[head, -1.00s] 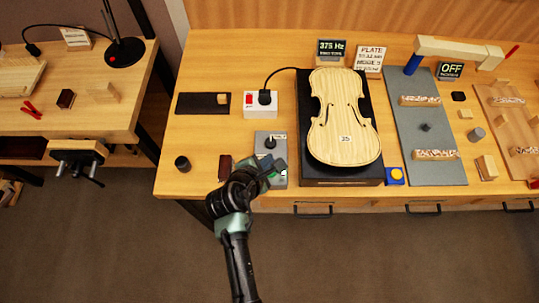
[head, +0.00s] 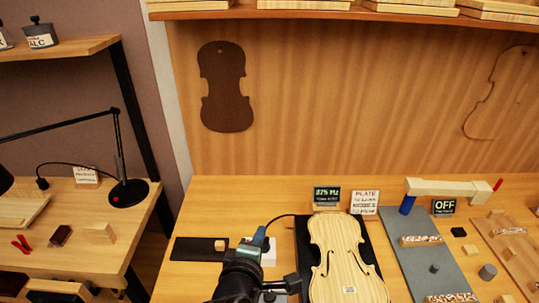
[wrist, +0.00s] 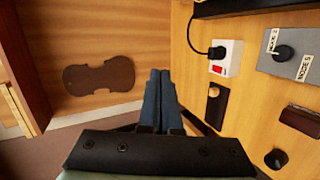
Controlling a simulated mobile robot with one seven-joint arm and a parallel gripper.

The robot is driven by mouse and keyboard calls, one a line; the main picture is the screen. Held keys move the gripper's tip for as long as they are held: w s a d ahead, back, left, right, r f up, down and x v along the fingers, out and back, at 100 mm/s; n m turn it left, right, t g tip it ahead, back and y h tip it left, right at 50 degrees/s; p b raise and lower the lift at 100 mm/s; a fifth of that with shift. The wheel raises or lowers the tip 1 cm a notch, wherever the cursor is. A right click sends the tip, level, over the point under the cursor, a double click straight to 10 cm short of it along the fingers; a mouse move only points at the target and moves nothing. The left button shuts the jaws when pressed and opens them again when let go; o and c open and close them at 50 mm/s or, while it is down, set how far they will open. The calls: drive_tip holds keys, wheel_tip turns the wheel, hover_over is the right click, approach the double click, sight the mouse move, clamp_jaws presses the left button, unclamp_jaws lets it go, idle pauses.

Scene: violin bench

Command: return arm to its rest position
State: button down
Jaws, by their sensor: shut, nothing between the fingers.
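My gripper (head: 259,238) is raised over the front left part of the violin bench in the head view. It points up and away, toward the back wall. In the wrist view its two blue-grey fingers (wrist: 160,98) are closed together with nothing between them. My gripper and wrist cover part of the white switch box (head: 268,256) in the head view. The pale violin plate (head: 340,250) lies on its black base (head: 303,240) to the right of my arm.
In the wrist view, the white switch box (wrist: 227,58), the grey knob box (wrist: 290,58) and a dark cylinder (wrist: 276,159) lie to the right. A dark violin template (head: 226,88) hangs on the wall. A shelf (head: 330,13) crosses the top. A black lamp (head: 128,192) stands left.

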wheel_tip(320, 180, up, 27)
drive_tip(key=m+t+b, duration=0.1)
drive_tip(key=m+t, duration=0.6)
drive_tip(key=m, duration=0.1)
drive_tip(key=s+d+r+m+t+y, duration=0.1)
drive_tip(key=s+r+m+t, duration=0.2)
drive_tip(key=s+r, duration=0.5)
drive_tip(key=s+d+r+m+t+y+b, duration=0.1)
drive_tip(key=s+r+m+t, duration=0.3)
drive_tip(key=s+r, duration=0.4)
wheel_tip(320, 180, up, 5)
drive_tip(key=shift+r+m, duration=0.1)
drive_tip(key=shift+m, duration=0.2)
